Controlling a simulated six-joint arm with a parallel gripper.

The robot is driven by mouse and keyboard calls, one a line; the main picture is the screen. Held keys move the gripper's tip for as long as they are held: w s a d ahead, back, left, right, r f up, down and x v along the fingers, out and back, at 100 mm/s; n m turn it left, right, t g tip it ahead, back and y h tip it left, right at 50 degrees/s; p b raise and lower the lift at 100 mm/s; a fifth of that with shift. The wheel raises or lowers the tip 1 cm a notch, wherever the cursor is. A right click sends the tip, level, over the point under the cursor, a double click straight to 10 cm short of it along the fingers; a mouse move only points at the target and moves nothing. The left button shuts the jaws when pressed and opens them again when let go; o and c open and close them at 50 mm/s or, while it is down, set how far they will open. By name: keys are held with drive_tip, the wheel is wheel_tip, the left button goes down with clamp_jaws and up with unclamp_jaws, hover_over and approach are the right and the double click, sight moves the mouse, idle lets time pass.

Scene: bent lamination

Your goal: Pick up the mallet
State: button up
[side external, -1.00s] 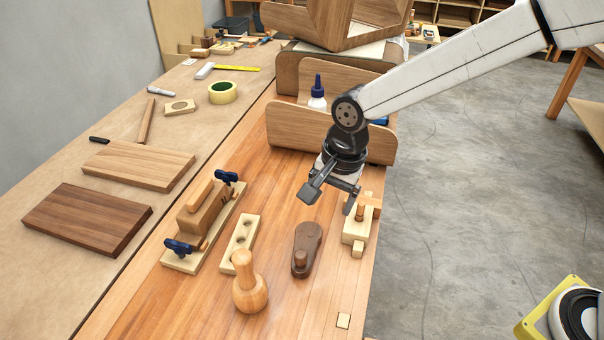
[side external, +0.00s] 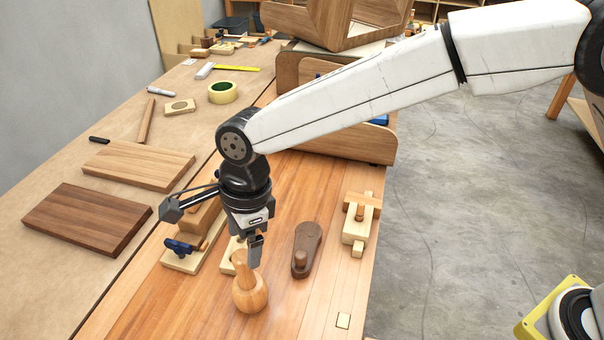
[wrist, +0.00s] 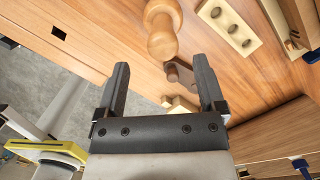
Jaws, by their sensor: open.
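The mallet (side external: 250,294) is a pale turned-wood piece with a bulbous body and a narrower neck. It stands on the bench near the front in the side view. In the wrist view the mallet (wrist: 162,42) lies just beyond the fingertips, roughly centred between them. My gripper (side external: 256,250) hangs close above and behind the mallet's top, one finger partly overlapping it in the picture. In the wrist view my gripper (wrist: 162,72) is open, with nothing between its two fingers. Contact with the mallet does not show.
A dark wooden plane-like tool (side external: 307,250) and a marking gauge (side external: 357,225) stand to the right. The bench front is clear.

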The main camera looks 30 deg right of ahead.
sight(242, 268)
drive_tip(key=shift+w+a+f, duration=0.1)
drive_tip(key=shift+a+f, duration=0.1)
drive_tip(key=shift+f, duration=1.05)
drive_tip(key=shift+a+f, duration=0.15)
drive_tip(key=shift+f, duration=1.1)
drive_tip(key=shift+w+a+f, duration=0.1)
drive_tip(key=shift+a+f, duration=0.1)
drive_tip(key=shift+f, duration=1.05)
clamp_jaws()
